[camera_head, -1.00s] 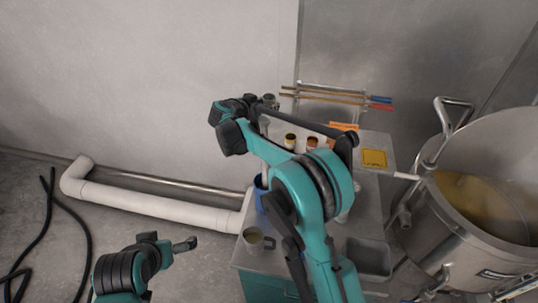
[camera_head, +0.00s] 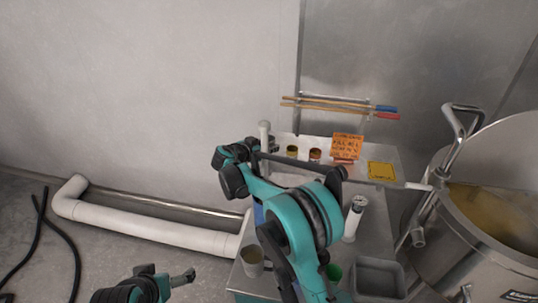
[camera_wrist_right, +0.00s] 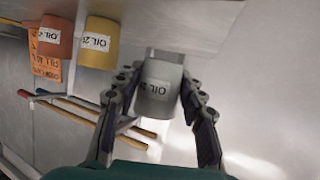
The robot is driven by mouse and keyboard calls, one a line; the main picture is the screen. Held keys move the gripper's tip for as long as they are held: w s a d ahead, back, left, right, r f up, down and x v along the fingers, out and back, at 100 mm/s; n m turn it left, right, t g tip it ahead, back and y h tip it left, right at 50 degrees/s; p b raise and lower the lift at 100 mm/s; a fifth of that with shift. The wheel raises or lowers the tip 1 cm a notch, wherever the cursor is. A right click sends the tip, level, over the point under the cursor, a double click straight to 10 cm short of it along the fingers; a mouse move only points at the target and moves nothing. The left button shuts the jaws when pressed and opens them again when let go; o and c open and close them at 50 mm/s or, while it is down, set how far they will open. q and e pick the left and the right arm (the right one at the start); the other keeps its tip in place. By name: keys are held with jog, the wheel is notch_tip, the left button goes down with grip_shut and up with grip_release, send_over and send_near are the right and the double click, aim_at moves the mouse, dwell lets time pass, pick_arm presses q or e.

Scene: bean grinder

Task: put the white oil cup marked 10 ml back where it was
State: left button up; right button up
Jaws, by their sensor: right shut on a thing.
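My right gripper (camera_wrist_right: 160,80) is shut on a greyish-white cup (camera_wrist_right: 157,90) whose label begins "OIL"; the rest of its label is not readable. In the head view my right gripper (camera_head: 262,152) is at the left end of the shelf (camera_head: 397,157), left of the yellow cup, and the held cup cannot be made out clearly. The yellow cup (camera_head: 292,152) and orange cup (camera_head: 315,155) stand side by side there. I cannot tell whether the held cup touches the shelf. My left gripper (camera_head: 183,277) is low at the left, its jaw opening unclear.
An orange note (camera_head: 346,147) and a yellow sign (camera_head: 382,171) are on the shelf's right part. Below are a white cylinder (camera_head: 353,217), a green cup (camera_head: 333,272), a beige cup (camera_head: 252,260) and a grey tray (camera_head: 378,281). A large steel vat (camera_head: 500,225) stands right.

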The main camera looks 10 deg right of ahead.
jog(key=shift+f+b, duration=0.4)
jog(key=shift+f, duration=1.2)
jog(key=shift+f, duration=0.15)
jog(key=o, duration=1)
jog(key=shift+c, duration=0.2)
jog(key=shift+a+r, duration=0.1)
jog(key=shift+r, duration=0.25)
jog(key=p+v, duration=0.2)
jog(key=v, duration=0.9)
jog(key=shift+s+a, duration=0.25)
jog(key=shift+s, duration=0.1)
